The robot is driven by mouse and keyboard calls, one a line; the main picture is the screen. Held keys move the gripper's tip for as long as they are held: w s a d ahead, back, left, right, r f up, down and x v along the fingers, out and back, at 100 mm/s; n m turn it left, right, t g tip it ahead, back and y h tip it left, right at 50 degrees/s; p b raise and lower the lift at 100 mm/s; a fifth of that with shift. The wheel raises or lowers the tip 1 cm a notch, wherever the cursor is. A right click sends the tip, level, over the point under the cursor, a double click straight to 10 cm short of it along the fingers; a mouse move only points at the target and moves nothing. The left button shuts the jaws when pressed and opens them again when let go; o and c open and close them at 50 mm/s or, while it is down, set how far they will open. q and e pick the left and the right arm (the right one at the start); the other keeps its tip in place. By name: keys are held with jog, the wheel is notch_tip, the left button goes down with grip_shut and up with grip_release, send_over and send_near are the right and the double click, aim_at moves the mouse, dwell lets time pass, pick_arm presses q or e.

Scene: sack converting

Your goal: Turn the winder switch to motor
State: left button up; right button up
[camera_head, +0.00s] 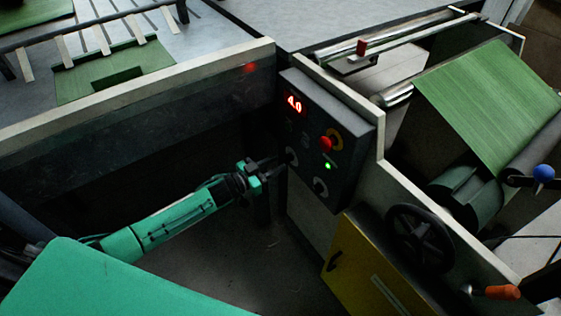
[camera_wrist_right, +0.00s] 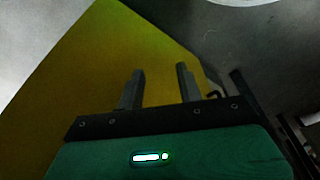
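A dark control box (camera_head: 335,125) on the machine's side frame carries a red "4.0" display, a red mushroom button on a yellow ring, a lit green lamp and two round pale-rimmed switches. One switch (camera_head: 291,157) is at the lower left of its face, the other (camera_head: 320,187) near its bottom. Labels are too small to read, so I cannot tell which is the winder switch. My left gripper (camera_head: 279,161) is at the lower-left switch, its dark fingertips against or just before it; their gap is unclear. My right gripper (camera_wrist_right: 158,84) is open and empty in the right wrist view.
Below the box are a yellow cabinet door (camera_head: 362,272) and a black handwheel (camera_head: 420,238). A green web (camera_head: 492,98) runs over rollers at right. A pale machine rail (camera_head: 140,82) lies above my left arm. A yellow surface (camera_wrist_right: 75,70) lies beyond my right fingers.

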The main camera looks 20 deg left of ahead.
aim_at(288, 158)
pick_arm(q)
jog(key=shift+x, duration=1)
jog(key=shift+w+d, duration=0.2)
grip_shut()
